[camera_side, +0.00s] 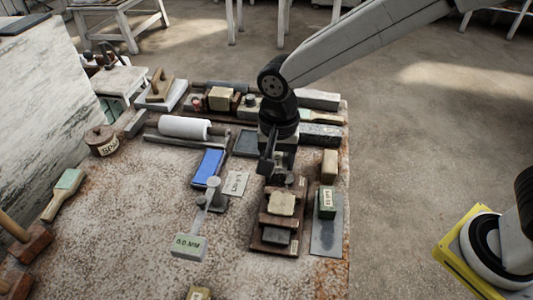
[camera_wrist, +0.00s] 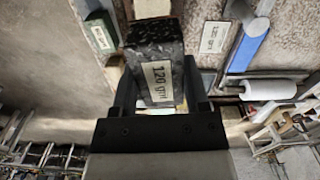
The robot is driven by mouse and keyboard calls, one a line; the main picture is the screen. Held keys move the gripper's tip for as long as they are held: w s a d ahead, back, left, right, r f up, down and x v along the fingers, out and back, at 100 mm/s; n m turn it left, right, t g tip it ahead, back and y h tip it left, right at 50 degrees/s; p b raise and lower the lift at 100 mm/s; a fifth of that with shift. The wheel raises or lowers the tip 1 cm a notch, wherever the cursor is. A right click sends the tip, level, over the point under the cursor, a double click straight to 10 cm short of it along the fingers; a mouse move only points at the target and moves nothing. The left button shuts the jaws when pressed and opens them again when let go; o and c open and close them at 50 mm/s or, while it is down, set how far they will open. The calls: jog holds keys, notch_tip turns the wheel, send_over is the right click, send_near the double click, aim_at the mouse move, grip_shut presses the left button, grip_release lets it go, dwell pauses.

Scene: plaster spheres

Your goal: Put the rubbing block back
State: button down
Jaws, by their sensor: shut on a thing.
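The rubbing block (camera_wrist: 150,45) is dark and speckled, with a pale label that seems to read 120 grit. In the wrist view my gripper (camera_wrist: 158,76) is shut on it, one finger on each side. In the side view my gripper (camera_side: 268,163) hangs over the back end of a brown wooden rack (camera_side: 262,243); the held block is mostly hidden behind the fingers there. I cannot tell whether the held block touches the rack.
A green labelled block (camera_side: 327,201) stands on a grey slab (camera_side: 328,235) right of the rack, with a tan block (camera_side: 329,163) behind. The table's right edge is close.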

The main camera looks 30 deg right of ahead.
jog(key=s+d+r+n, duration=0.1)
jog(key=s+d+n, duration=0.2)
jog(key=s+d, duration=0.35)
send_over(322, 236)
jog(key=shift+f, duration=7.25)
jog(key=shift+f, duration=0.1)
jog(key=shift+f, duration=1.4)
jog(key=shift+f, duration=0.15)
jog(key=shift+c, duration=0.4)
grip_release()
